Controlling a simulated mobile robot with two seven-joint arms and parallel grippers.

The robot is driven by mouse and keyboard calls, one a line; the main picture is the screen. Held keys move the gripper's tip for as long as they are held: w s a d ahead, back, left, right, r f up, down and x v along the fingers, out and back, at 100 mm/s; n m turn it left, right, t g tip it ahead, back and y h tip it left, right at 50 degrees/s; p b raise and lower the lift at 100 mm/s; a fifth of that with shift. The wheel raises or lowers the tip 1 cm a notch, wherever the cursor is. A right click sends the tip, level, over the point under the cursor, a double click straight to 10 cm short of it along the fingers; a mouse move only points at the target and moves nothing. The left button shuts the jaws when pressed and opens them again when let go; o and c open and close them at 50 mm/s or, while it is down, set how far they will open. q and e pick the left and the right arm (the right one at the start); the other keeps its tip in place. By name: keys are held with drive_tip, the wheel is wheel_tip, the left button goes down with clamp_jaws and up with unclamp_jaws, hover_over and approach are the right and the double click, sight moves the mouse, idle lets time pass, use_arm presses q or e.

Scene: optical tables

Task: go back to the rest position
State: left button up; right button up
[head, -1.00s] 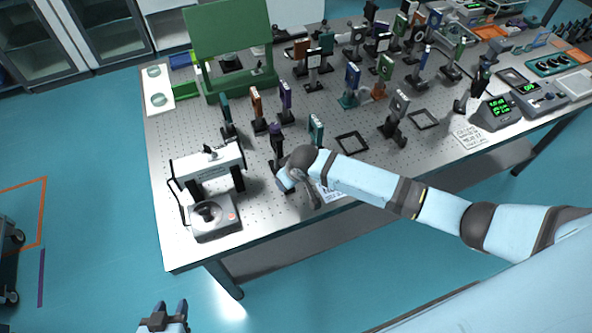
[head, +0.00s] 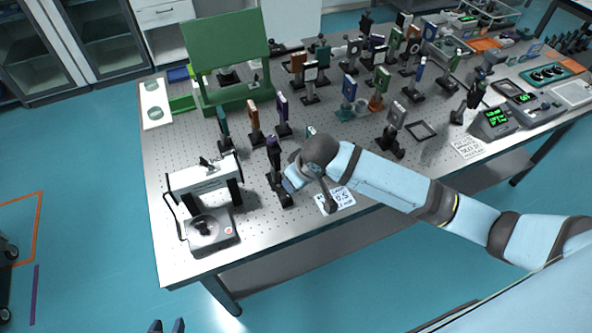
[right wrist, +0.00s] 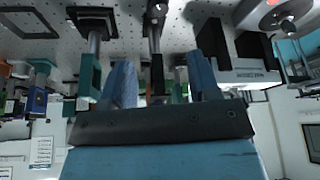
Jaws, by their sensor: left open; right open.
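My right arm reaches over the optical table (head: 165,250) from the right. Its wrist hides most of the hand in the head view. In the right wrist view my right gripper (right wrist: 162,82) is open, its two blue fingers apart. A dark post mount (head: 275,165) with a purplish top stands on the table beside that hand. In the right wrist view a dark post (right wrist: 157,75) shows in the gap between the fingers; I cannot tell if they touch it.
A white device (head: 205,180) and a grey control box (head: 211,231) stand at the table's front left. A green stand (head: 228,50) is behind. Several optic mounts crowd the middle and back. A printed sheet (head: 336,199) lies near the front edge.

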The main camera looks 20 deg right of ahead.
drive_tip(key=shift+f, duration=0.1)
drive_tip(key=s+a+f+t+y, duration=0.3)
drive_tip(key=s+a+f, duration=0.1)
drive_tip(key=s+f, duration=0.25)
drive_tip(key=s+d+f+t, duration=0.2)
drive_tip(key=s+d, duration=0.1)
drive_tip(key=s, duration=0.4)
drive_tip(key=s+d+f+m+t+h, duration=0.1)
drive_tip(key=s+d+f, duration=0.1)
drive_tip(key=s, duration=0.4)
drive_tip(key=shift+s+d+f+t+h, duration=0.15)
drive_tip(key=shift+s+d+t+h, duration=0.15)
drive_tip(key=shift+s+d+t, duration=0.1)
drive_tip(key=shift+w, duration=0.1)
idle(0.4)
